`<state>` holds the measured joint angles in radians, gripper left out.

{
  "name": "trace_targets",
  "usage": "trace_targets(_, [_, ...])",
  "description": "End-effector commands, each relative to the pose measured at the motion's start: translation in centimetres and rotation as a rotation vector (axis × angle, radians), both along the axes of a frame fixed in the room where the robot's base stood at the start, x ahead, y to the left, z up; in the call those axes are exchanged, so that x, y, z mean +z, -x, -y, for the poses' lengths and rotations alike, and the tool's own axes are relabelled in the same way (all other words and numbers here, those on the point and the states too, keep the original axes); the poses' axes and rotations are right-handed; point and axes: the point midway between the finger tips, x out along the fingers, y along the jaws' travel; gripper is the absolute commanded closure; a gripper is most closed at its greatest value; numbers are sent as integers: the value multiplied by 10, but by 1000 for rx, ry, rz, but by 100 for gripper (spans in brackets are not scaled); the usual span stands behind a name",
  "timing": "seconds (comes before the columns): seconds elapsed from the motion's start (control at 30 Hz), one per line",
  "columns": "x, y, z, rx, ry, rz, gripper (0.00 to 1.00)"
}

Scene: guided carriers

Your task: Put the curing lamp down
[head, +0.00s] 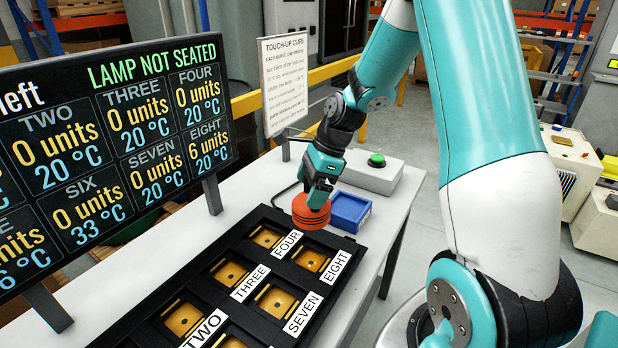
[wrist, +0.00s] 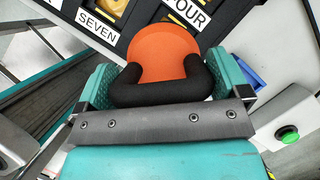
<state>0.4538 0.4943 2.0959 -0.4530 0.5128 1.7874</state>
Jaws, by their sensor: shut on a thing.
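The curing lamp (head: 311,212) has an orange round head, and its black handle shows in the wrist view. My gripper (head: 319,184) is shut on the lamp; in the wrist view teal fingers (wrist: 165,88) sit on both sides of the black handle, with the orange head (wrist: 163,52) beyond. The lamp is at the far end of the black rack (head: 200,268), past the FOUR and EIGHT labels. I cannot tell whether it touches anything below. A blue open tray (head: 351,211) stands just right of the lamp; part of it also shows in the wrist view (wrist: 249,72).
A screen (head: 120,150) at left reads "LAMP NOT SEATED" and EIGHT at 6 units. A white box with a green button (head: 377,160) stands behind the blue tray. A "TOUCH-UP CURE" sign (head: 284,85) stands at the table's back. The rack's pockets hold gold plates.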

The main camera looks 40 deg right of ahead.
Motion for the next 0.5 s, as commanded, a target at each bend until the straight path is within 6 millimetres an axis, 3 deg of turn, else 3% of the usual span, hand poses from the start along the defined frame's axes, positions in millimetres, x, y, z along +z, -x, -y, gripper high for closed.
trace_targets(0.3, [-71, 0, -1, 1, -3, -2, 89])
trace_targets(0.5, [-95, -1, 0, 1, -1, 2, 89])
